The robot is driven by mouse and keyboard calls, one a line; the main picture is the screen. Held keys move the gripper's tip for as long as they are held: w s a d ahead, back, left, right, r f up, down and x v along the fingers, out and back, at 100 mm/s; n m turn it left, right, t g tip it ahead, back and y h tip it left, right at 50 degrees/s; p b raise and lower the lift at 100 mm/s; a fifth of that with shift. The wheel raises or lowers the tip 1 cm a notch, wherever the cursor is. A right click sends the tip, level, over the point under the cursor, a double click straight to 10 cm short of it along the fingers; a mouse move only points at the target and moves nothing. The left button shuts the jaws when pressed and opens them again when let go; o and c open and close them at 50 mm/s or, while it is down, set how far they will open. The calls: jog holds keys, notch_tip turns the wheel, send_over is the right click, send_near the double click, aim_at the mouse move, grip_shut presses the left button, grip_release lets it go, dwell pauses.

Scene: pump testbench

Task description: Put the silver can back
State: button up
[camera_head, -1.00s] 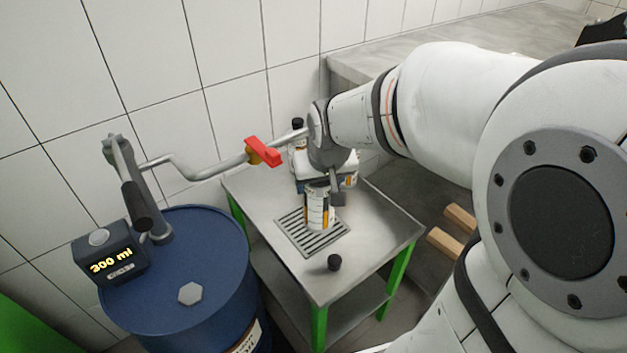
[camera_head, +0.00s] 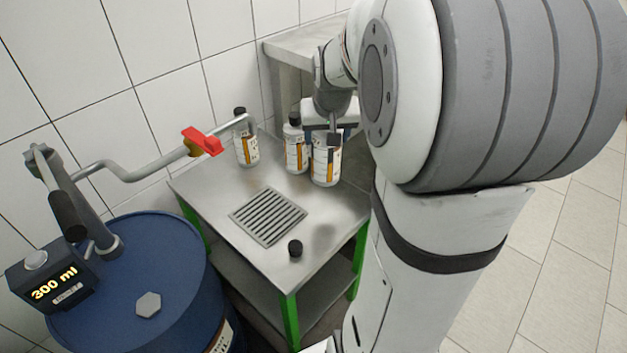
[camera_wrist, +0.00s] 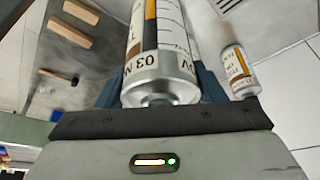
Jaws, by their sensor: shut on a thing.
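The silver can (camera_head: 327,165) has a white label with orange and dark bands, and no cap shows on it. My gripper (camera_head: 325,137) is shut on it from above, and it hangs roughly upright beside the capped bottles. It seems to be above the table, with a dark shadow in front of it, but its exact height is hard to tell. In the wrist view the can (camera_wrist: 162,75) sits between my fingers, its silver end towards the camera. A loose black cap (camera_head: 295,248) lies on the table near its front edge.
The steel table (camera_head: 215,187) bears a drain grate (camera_head: 268,216), now bare. Two bottles with black caps stand at the back, one left (camera_head: 247,150) and one (camera_head: 296,155) close to the held can. A pump spout with a red lever (camera_head: 203,140) reaches over from the blue drum (camera_head: 180,262).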

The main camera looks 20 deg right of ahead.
aim_at(335, 168)
jog(key=shift+m, duration=0.3)
jog(key=d+f, duration=0.1)
jog(key=f+b, duration=0.1)
jog(key=f, duration=0.1)
jog(key=d+f, duration=0.1)
jog(key=f, duration=0.1)
jog(key=shift+d+b, duration=0.3)
jog(key=shift+d, duration=0.05)
jog(key=shift+f+b, duration=0.8)
jog(key=shift+f, duration=2.1)
jog(key=shift+f, duration=0.15)
jog(key=o, duration=1.7)
